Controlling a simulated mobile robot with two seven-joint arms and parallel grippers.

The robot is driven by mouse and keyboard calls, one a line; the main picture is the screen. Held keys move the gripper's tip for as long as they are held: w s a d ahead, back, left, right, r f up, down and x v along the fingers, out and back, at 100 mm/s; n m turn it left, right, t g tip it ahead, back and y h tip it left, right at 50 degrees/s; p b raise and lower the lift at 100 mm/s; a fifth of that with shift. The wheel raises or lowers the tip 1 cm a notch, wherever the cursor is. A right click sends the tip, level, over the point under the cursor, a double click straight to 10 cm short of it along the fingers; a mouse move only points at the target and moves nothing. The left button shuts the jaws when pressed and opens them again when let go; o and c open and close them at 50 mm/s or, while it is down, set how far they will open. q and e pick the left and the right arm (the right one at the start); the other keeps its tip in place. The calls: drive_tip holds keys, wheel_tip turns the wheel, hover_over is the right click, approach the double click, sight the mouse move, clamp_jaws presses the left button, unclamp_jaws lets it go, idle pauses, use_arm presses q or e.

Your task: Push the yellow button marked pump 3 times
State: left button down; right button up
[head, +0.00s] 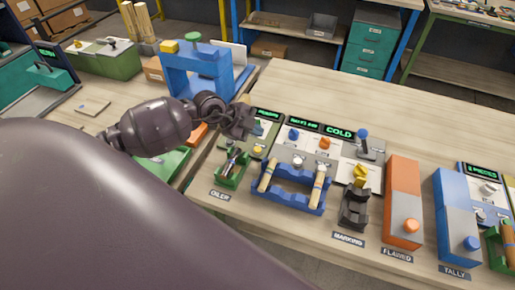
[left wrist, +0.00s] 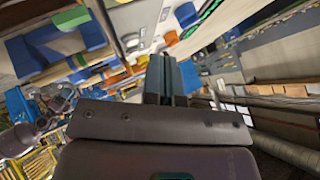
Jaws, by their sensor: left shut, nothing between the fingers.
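My left gripper (head: 238,124) is above the back of the oiler station at the near left of the workbench. Its fingers (left wrist: 172,78) are shut and empty in the left wrist view. A small yellow button (head: 258,150) shows on the oiler panel, just below and right of the gripper in the head view. I cannot read a pump mark on it. The gripper appears apart from it. My right arm seems to show at the left edge of the left wrist view, its finger state unclear.
The panel's green display (head: 268,114) stands beside the gripper. To the right are a blue cradle (head: 286,193) with wooden pieces, a black marking stand (head: 355,207), an orange box (head: 403,190) and a blue box (head: 455,205).

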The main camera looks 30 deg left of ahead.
drive_tip(key=shift+w, duration=0.1)
use_arm(q)
drive_tip(key=shift+w+f+b, duration=0.1)
drive_tip(key=shift+w+b, duration=0.05)
drive_tip(key=shift+b, duration=0.15)
drive_tip(key=w+a+b, duration=0.1)
drive_tip(key=a+m+b, duration=0.1)
drive_tip(key=b, duration=0.1)
drive_tip(key=shift+w+a+y+b, duration=0.3)
drive_tip(key=shift+w+y, duration=0.05)
drive_tip(key=shift+y, duration=0.05)
drive_tip(key=d+r+m+b, duration=0.1)
drive_tip(key=m+b, duration=0.1)
drive_tip(key=m, duration=0.9)
drive_tip(key=s+d+r+m+b, duration=0.1)
drive_tip(key=r+m+b, duration=0.1)
drive_tip(key=m, duration=1)
drive_tip(key=s+d+r+m+b, duration=0.1)
drive_tip(key=m+b, duration=0.1)
drive_tip(key=m, duration=1)
drive_tip(key=shift+r+h, duration=0.3)
drive_tip(key=shift+h, duration=0.1)
use_arm(e)
wheel_tip(320, 180, down, 11)
drive_tip(key=shift+s+a+g, duration=0.15)
drive_tip(key=shift+s+g, duration=0.25)
drive_tip(key=shift+s, duration=0.05)
